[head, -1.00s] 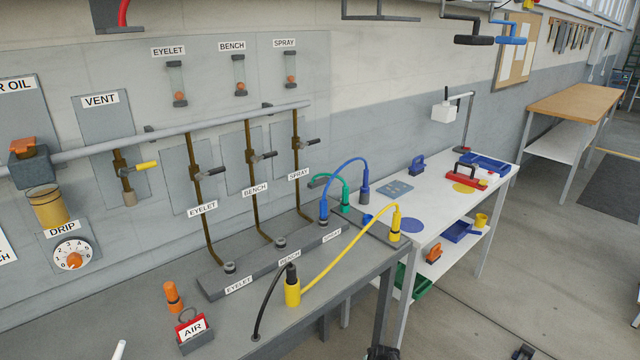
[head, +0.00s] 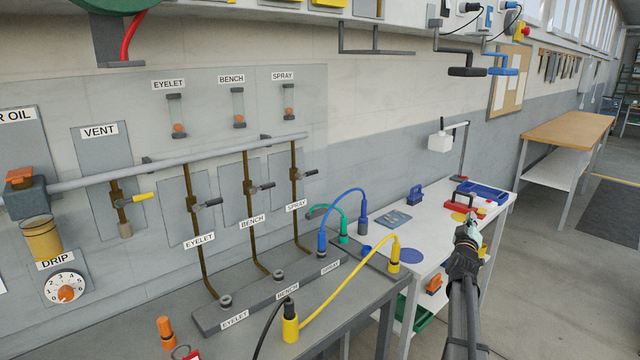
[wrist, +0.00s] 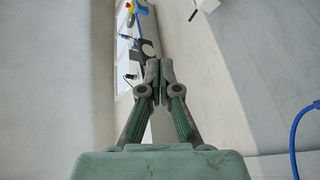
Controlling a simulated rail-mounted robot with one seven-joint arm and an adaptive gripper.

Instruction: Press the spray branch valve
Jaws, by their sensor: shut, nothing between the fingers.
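The spray branch valve (head: 297,174) is on the rightmost brown pipe of the wall panel, with a dark lever pointing right. The pipe's SPRAY label (head: 296,205) is just below it. My gripper (head: 467,222) is well to the right of the valve in the head view, in front of the white bench. In the wrist view my gripper (wrist: 159,70) has its fingertips together with nothing between them. I cannot make out the valve in the wrist view.
Blue, green and yellow hoses (head: 346,194) arch between the valve panel and the white bench (head: 425,232). The EYELET valve (head: 199,203) and BENCH valve (head: 253,187) stand left of the spray valve. Crank handles (head: 470,70) hang above right.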

